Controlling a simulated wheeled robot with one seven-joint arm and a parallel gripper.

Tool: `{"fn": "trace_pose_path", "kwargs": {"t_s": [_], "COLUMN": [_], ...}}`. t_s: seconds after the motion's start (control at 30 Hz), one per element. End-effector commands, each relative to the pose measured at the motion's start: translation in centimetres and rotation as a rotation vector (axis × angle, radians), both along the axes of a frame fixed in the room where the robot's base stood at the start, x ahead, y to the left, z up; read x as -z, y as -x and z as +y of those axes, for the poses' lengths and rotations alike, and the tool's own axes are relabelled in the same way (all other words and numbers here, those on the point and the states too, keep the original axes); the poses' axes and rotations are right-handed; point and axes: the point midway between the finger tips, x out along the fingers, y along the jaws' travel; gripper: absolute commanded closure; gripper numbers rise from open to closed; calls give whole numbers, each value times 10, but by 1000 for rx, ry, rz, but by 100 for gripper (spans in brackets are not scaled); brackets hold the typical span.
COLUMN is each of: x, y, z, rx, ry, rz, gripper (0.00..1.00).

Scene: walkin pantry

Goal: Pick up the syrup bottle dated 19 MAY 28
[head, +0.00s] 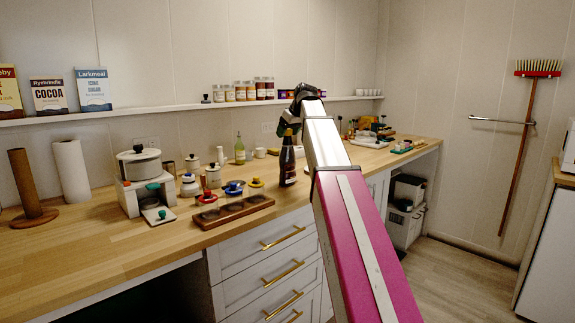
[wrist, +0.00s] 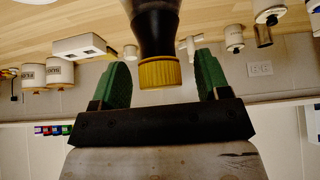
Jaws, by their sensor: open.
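A dark bottle (head: 288,165) with a label and a yellow cap stands upright on the wooden counter near its front edge. No date can be read on it. My gripper (wrist: 162,72) is open in the wrist view, one green finger on each side of the bottle's yellow cap (wrist: 160,74), with gaps showing on both sides. The dark neck of the bottle runs to the top of that view, and its body is cut off. In the head view my gripper is at the bottle's top, partly hidden by my arm.
A wooden tray (head: 232,210) with dark hollows, colourful-lidded pots and white canisters are to the left. Jars (head: 248,91) line the wall shelf (head: 140,114). A cluttered board is to the right.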

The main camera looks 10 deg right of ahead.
Motion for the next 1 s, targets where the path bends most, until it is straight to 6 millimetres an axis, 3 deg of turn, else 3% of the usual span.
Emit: {"fn": "trace_pose_path", "kwargs": {"t_s": [0.13,0.37,0.47,0.6,1.0], "x": [16,18,18,18,16], "y": [-8,-10,-10,-10,-10], "z": [6,7,7,7,7], "rx": [-1,0,0,0,-1], "ry": [0,0,0,0,-1], "rz": [1,0,0,0,0], "gripper": [31,31,57,100,100]}}
